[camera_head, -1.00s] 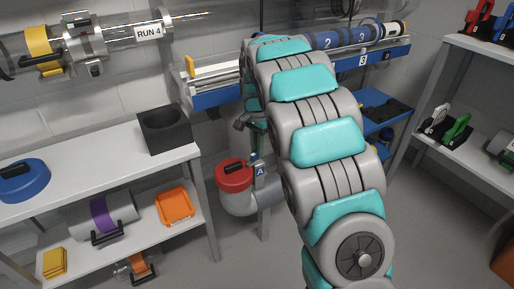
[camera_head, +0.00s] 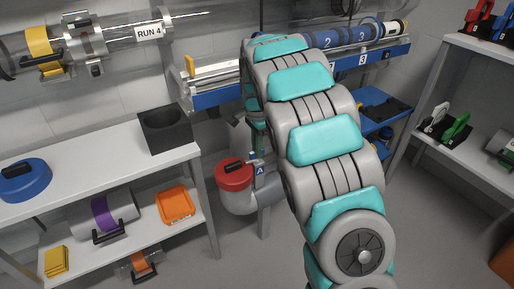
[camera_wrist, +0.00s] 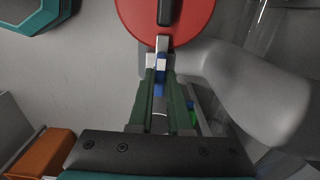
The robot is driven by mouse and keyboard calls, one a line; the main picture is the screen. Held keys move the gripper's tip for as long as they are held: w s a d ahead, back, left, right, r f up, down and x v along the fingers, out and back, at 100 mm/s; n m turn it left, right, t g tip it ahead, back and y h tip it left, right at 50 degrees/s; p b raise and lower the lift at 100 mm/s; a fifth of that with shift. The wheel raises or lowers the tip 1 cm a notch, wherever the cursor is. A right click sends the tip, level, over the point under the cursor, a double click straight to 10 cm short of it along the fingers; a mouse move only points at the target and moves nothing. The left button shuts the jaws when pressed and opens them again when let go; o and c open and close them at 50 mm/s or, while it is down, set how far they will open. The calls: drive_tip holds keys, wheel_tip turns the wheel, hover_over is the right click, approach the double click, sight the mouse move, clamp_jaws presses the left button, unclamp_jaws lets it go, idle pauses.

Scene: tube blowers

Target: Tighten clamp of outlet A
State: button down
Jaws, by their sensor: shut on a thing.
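Outlet A is a grey elbow pipe (camera_head: 238,203) with a red cap (camera_head: 230,178) on its mouth and a small blue "A" label (camera_head: 260,170) beside it. In the wrist view the red cap (camera_wrist: 190,18) is at the top, and the grey pipe (camera_wrist: 255,85) bends down the right side. My gripper (camera_wrist: 161,74), with green fingers, is just below the cap's edge. It is shut on a narrow clamp lever with blue and white showing (camera_wrist: 160,66) between the fingertips. The fingers hide most of the lever. In the head view my arm hides most of the gripper.
A workbench (camera_head: 100,160) at left holds a black open box (camera_head: 165,128) and a blue cap (camera_head: 25,178). Its lower shelf holds an orange tray (camera_head: 176,204). A blue-edged rack with tubes (camera_head: 345,36) is behind my arm. An orange box (camera_wrist: 40,152) is at lower left in the wrist view.

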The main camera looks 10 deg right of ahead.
drive_tip(key=c, duration=0.9)
unclamp_jaws()
drive_tip(key=shift+o, duration=0.2)
wheel_tip(320, 180, up, 7)
drive_tip(key=shift+r, duration=0.4)
drive_tip(key=s+d+r+n, duration=0.1)
drive_tip(key=s+r+n, duration=0.15)
drive_tip(key=s, duration=0.75)
drive_tip(key=s+r+n, duration=0.1)
drive_tip(key=s+n, duration=0.3)
drive_tip(key=s, duration=0.6)
drive_tip(key=s+f+n+g, duration=0.1)
drive_tip(key=s+f+n, duration=0.2)
drive_tip(key=s, duration=0.8)
drive_tip(key=s+a+f+n, duration=0.1)
drive_tip(key=s+f+n, duration=0.2)
drive_tip(key=s, duration=0.9)
drive_tip(key=shift+n+g, duration=0.4)
drive_tip(key=shift+n, duration=0.55)
